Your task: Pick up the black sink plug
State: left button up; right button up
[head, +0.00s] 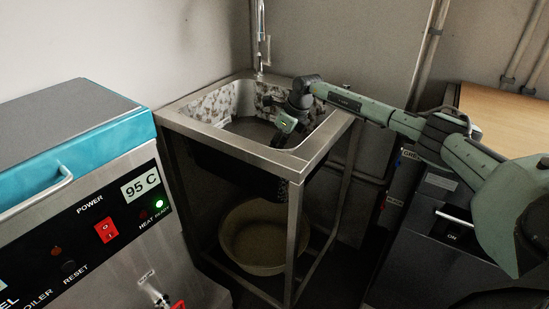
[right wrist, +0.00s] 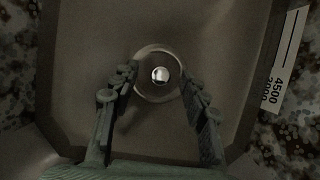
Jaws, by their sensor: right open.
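My right gripper (head: 283,136) reaches down into the metal sink (head: 222,138) from the right. In the right wrist view my right gripper (right wrist: 159,78) is open, its two fingers pointing at the sink floor. Between and just beyond the fingertips is a round fitting with a pale ring and a shiny round knob (right wrist: 160,74) at its middle. The disc inside the ring looks dark brownish, so I cannot tell surely that it is the black plug. The fingers do not visibly hold anything. In the head view the arm hides this spot. My left gripper is not in view.
A white scale strip (right wrist: 285,62) marks the wall at right. A tap (head: 263,45) stands behind the sink and a basin (head: 262,238) below. A blue-lidded boiler (head: 70,135) stands left, a dark appliance (head: 425,250) right.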

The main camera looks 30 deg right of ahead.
jog(key=shift+f, duration=0.2)
grip_shut()
jog(key=shift+w, duration=0.1)
jog(key=shift+r, duration=0.1)
notch_tip(320, 180, up, 10)
jog(key=shift+b, duration=0.35)
